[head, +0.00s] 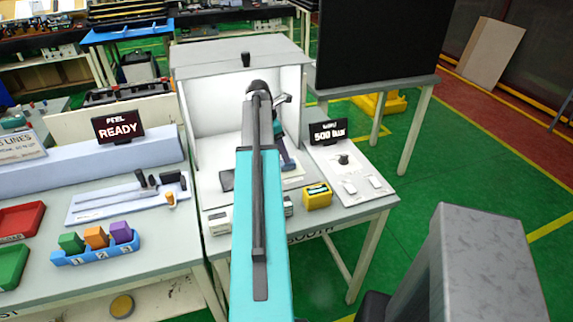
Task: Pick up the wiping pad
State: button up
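No thing in the head view is plainly marked as the wiping pad. The green block (71,242), orange block (96,237) and purple block (121,232) sit side by side in a blue numbered holder (97,257) on the left bench; they may be pads, but I cannot tell. My arm reaches forward into the white open-fronted booth (215,104). My gripper (287,166) is at the booth's front, low over its floor, partly hidden by my arm. I cannot see its fingers clearly or whether anything is between them. It is well to the right of the blocks.
A yellow box (317,196) stands at the right bench's front edge, beside a white panel (348,172) with small fittings. The "500 lux" display (328,131) stands behind. A red tray (20,221) and green tray (12,267) lie at left. Green floor (480,150) is open at right.

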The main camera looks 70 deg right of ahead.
aim_at(287, 165)
jog(key=shift+f, duration=0.1)
jog(key=shift+a+p+x, duration=0.1)
jog(key=shift+p+x, duration=0.3)
jog(key=shift+x, duration=0.2)
jog(key=shift+a+p+x, duration=0.15)
jog(key=shift+p+x, duration=0.25)
jog(key=shift+x, duration=0.2)
jog(key=shift+p+x, duration=0.3)
jog(key=shift+x, duration=1.05)
jog(key=shift+s, duration=0.15)
jog(key=c, duration=1.2)
